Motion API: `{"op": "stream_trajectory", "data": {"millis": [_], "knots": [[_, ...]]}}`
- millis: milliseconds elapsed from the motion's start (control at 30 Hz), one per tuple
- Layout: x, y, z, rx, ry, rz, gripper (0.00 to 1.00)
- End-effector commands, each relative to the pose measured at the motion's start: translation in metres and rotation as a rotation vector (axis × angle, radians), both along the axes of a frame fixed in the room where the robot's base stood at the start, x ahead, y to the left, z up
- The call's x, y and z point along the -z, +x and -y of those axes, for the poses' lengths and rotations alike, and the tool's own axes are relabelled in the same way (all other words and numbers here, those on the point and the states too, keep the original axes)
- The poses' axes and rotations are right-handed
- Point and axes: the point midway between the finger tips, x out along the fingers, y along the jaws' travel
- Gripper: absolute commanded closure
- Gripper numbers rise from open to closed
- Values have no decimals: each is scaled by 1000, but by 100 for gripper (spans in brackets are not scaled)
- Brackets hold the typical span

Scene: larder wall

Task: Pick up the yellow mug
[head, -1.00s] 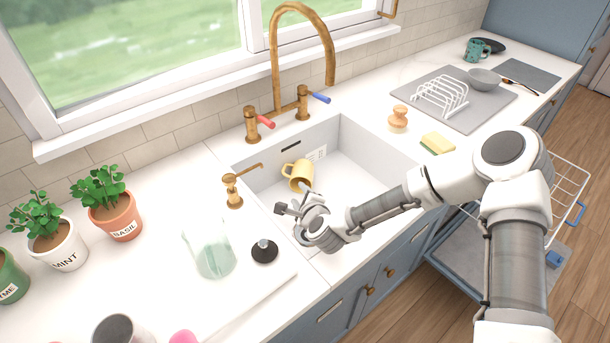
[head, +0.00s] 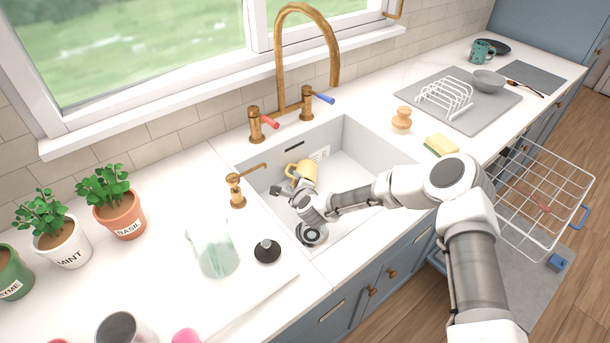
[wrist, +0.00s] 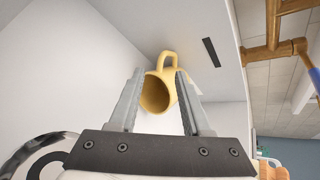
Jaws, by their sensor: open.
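The yellow mug (head: 305,170) is in the white sink (head: 350,165), near its back left. In the head view my gripper hides part of it; its handle shows on the left. In the wrist view the mug (wrist: 158,92) lies beyond the fingertips, its open mouth facing the camera and its handle at the top. My gripper (head: 287,186) is inside the sink area, just in front of the mug. In the wrist view my gripper (wrist: 157,75) is open, with a finger on each side of the mug's outline. I cannot tell whether either finger touches it.
A round drain (head: 312,233) is in the sink floor near my wrist. The brass faucet (head: 306,60) rises behind the sink. A soap dispenser (head: 236,188), a glass jar (head: 215,250) and a black stopper (head: 267,250) stand left of the sink. A sponge (head: 440,145) lies on the right.

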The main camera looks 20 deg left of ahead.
Motion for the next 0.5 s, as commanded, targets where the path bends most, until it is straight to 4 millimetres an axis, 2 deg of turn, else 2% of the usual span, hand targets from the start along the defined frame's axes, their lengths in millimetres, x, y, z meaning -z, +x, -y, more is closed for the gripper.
{"op": "stream_trajectory", "data": {"millis": [500], "knots": [[23, 32, -24, 1, -1, 0, 52]]}}
